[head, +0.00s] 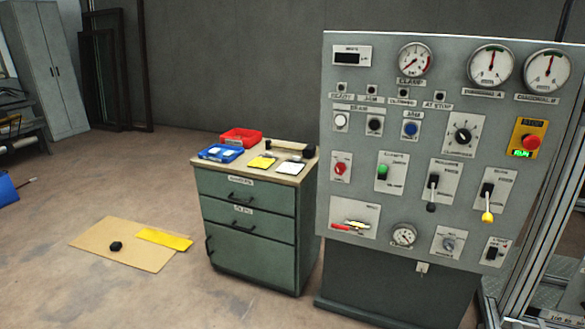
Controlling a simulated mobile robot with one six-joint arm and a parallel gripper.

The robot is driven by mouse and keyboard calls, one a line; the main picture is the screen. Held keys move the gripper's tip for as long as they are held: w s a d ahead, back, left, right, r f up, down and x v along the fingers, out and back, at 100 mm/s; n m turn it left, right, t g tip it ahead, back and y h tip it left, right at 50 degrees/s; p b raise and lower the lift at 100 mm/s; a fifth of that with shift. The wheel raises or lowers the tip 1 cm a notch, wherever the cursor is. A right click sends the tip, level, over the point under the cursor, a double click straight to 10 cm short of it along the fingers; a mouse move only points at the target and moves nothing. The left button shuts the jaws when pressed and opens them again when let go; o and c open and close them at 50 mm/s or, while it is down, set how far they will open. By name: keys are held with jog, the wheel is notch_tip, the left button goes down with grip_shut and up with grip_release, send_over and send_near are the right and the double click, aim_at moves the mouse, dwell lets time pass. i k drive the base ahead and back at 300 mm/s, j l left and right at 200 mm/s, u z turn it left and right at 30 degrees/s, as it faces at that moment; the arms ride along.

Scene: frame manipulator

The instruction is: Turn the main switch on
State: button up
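The grey control panel (385,225) stands on the right, facing me. I cannot tell which control is the main switch, as the labels are too small to read. A red knob (340,169) sits at the panel's left side. A green-topped switch (382,173) is to its right, followed by a black-handled lever (432,190) and a yellow-tipped lever (487,205), both with their knobs hanging down. A small black switch (493,252) is at the lower right, and a black rotary knob (462,135) is higher up. My gripper is not in view.
A green drawer cabinet (248,225) stands just left of the panel, with red and blue trays on top. A tan board (125,250) lies on the floor. A metal frame (535,230) borders the panel's right side. The floor in front of the cabinet is clear.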

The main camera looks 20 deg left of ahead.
aim_at(340, 167)
jog(key=i+j+u, duration=0.25)
jog(key=i+j, duration=0.7)
jog(key=j, duration=0.3)
jog(key=i+j+u, duration=0.2)
jog(key=i+j, duration=0.8)
jog(key=j, duration=0.1)
